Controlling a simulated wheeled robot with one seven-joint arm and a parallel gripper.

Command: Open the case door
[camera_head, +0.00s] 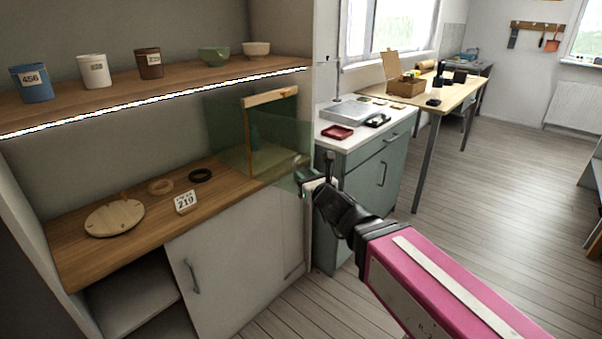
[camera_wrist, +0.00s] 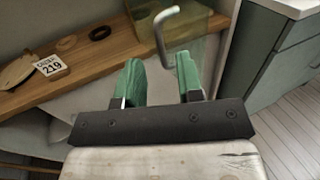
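The case door looks like a greenish see-through pane (camera_head: 225,125) at the right end of the wooden shelf case. A wood-edged panel (camera_head: 270,98) shows at or behind it; I cannot tell whether it is part of the door. In the wrist view a bent grey metal handle (camera_wrist: 160,35) stands in front of the pane (camera_wrist: 205,50). My gripper (camera_head: 306,184) is by the pane's lower right edge. In the wrist view my gripper (camera_wrist: 161,75) has its two green fingers apart, with the handle's lower end in line with the gap. Contact is not clear.
The wooden counter (camera_head: 75,250) holds a round board (camera_head: 115,217), two rings and a 219 card (camera_head: 186,202). Cups and bowls stand on the upper shelf (camera_head: 190,77). A green cabinet (camera_head: 372,175) stands close right of my gripper. Open floor (camera_head: 480,210) lies further right.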

